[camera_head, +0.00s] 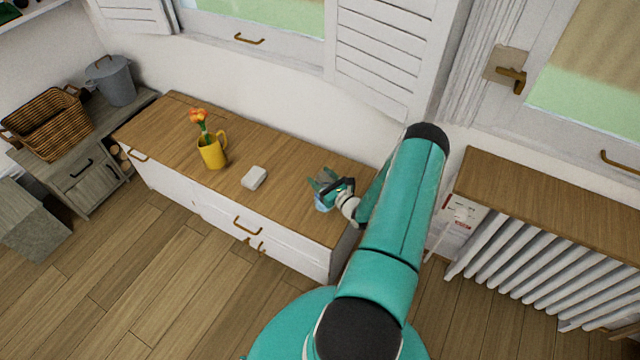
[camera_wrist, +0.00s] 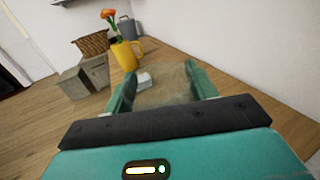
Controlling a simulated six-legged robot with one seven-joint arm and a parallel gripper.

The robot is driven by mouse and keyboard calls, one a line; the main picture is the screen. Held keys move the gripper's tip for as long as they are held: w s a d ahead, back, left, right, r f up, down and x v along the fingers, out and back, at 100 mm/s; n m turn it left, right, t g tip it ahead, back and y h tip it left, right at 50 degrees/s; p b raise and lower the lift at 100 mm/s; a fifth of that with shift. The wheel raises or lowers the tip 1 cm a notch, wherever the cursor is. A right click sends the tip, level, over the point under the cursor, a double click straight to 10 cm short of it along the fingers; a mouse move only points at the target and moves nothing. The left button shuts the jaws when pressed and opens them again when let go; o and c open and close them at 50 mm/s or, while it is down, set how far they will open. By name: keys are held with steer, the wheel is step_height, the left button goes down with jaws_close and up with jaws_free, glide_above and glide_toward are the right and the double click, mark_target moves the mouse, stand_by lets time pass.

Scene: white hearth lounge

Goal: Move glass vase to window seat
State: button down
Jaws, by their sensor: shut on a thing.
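My gripper (camera_head: 324,188) is over the right end of a long bench (camera_head: 290,208) with a wooden top and white drawers below the window, which looks like the window seat. In the wrist view, my gripper's (camera_wrist: 160,82) two teal fingers stand on either side of a see-through glass vase (camera_wrist: 166,88) and are shut on it. The vase shows only faintly, as a pale bluish patch (camera_head: 323,204) in the head view. I cannot tell whether its base touches the wooden top.
A yellow mug (camera_head: 212,152) with orange flowers and a small white block (camera_head: 254,177) stand on the bench, left of my gripper. A wicker basket (camera_head: 50,125) and grey pot (camera_head: 112,82) are further left. A wood-topped radiator (camera_head: 545,265) is at right. Bare wood lies between block and gripper.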

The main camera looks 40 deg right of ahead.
mark_target(320, 182)
steer(key=shift+w+d+f, duration=0.15)
steer(key=shift+w+f, duration=0.35)
steer(key=shift+f, duration=0.05)
steer(key=shift+w+d+f, duration=0.1)
steer(key=shift+w+f, duration=0.05)
steer(key=shift+f, duration=1.7)
steer(key=shift+c, duration=2.4)
jaws_free()
